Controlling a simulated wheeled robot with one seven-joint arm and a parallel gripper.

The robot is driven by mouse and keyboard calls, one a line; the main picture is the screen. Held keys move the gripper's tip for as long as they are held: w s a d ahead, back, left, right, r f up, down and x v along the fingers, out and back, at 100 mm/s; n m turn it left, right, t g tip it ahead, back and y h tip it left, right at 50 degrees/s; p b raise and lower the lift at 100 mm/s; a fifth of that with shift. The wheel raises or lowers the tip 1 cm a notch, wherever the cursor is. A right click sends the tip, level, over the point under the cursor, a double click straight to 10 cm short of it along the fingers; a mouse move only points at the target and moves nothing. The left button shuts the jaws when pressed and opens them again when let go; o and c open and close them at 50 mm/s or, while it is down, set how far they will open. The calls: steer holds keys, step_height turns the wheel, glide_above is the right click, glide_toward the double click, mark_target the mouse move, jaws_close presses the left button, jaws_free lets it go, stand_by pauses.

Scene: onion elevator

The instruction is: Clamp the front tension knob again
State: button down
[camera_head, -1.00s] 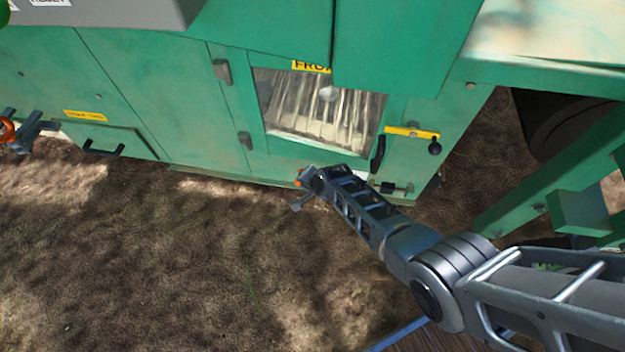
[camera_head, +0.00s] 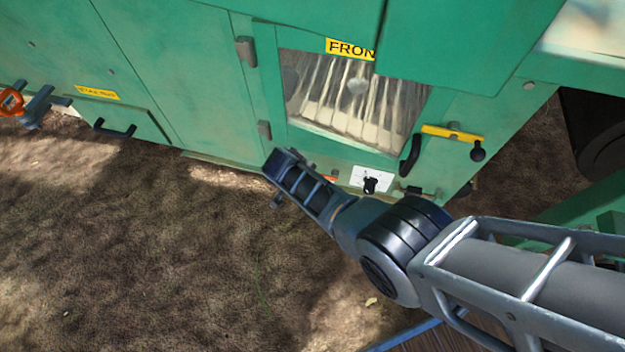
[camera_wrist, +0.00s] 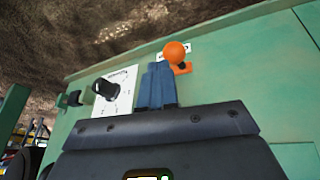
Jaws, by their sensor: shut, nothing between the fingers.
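My gripper (camera_wrist: 158,78) is shut and empty, with its blue-grey fingers side by side. In the wrist view an orange ball-ended knob (camera_wrist: 174,52) on an orange mount is just beyond the fingertips, slightly right; contact cannot be told. A black knob (camera_wrist: 106,90) stands on a white dial plate (camera_wrist: 124,76) left of the fingers. In the head view the black knob (camera_head: 371,185) is below the front window, and the orange part (camera_head: 330,177) is mostly hidden by my arm. The plate's small print is unreadable.
The green machine wall (camera_head: 180,70) runs behind my arm. A yellow latch bar (camera_head: 452,133) and black handle (camera_head: 410,156) are right of the window (camera_head: 350,95). A small bolt (camera_head: 418,192) sits low beside the dial plate. Open soil (camera_head: 150,260) lies in front.

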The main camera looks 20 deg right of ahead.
steer(key=shift+w+a+f+b, duration=0.2)
steer(key=shift+a+f+b, duration=0.15)
steer(key=shift+f+b, duration=0.45)
steer(key=shift+a+r, duration=0.1)
steer(key=shift+r, duration=0.1)
